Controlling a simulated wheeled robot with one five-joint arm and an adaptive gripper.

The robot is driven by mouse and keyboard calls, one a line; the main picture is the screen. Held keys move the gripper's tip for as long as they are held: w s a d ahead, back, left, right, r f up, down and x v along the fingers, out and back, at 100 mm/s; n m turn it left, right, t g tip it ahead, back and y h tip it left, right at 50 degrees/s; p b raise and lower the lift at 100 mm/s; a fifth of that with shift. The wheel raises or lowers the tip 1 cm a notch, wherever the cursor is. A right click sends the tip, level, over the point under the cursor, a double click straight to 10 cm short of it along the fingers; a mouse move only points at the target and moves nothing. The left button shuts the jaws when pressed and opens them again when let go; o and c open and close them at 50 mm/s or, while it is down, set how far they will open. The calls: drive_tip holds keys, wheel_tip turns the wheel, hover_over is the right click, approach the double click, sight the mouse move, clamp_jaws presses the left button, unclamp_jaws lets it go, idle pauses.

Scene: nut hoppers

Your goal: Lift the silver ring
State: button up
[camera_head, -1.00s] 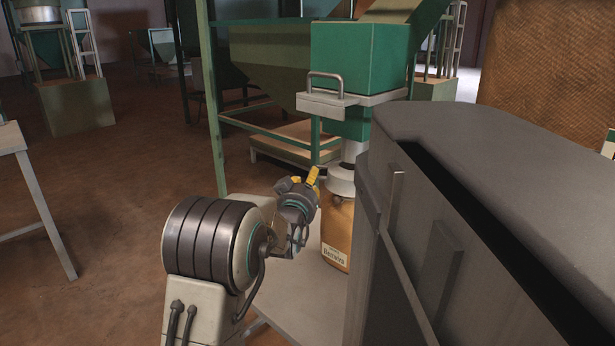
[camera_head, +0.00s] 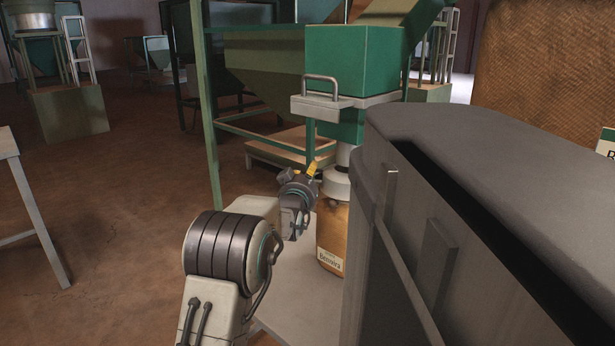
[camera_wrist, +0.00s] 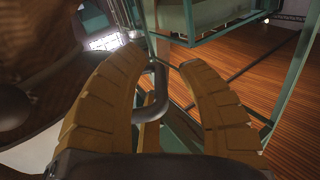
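The silver ring (camera_head: 336,186) appears as a pale metal collar under the green hopper box (camera_head: 352,58), around the neck of a brown bag (camera_head: 332,232). My gripper (camera_head: 312,170) is just left of the collar, with its yellow fingertips pointing up and right.
A large grey machine housing (camera_head: 420,220) fills the right side, close to the bag. A shelf with a metal handle (camera_head: 322,86) juts out above my gripper. A green frame (camera_head: 207,110) stands behind. The brown floor (camera_head: 110,200) at left is mostly open.

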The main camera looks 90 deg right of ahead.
drive_tip(key=shift+o, duration=0.4)
clamp_jaws()
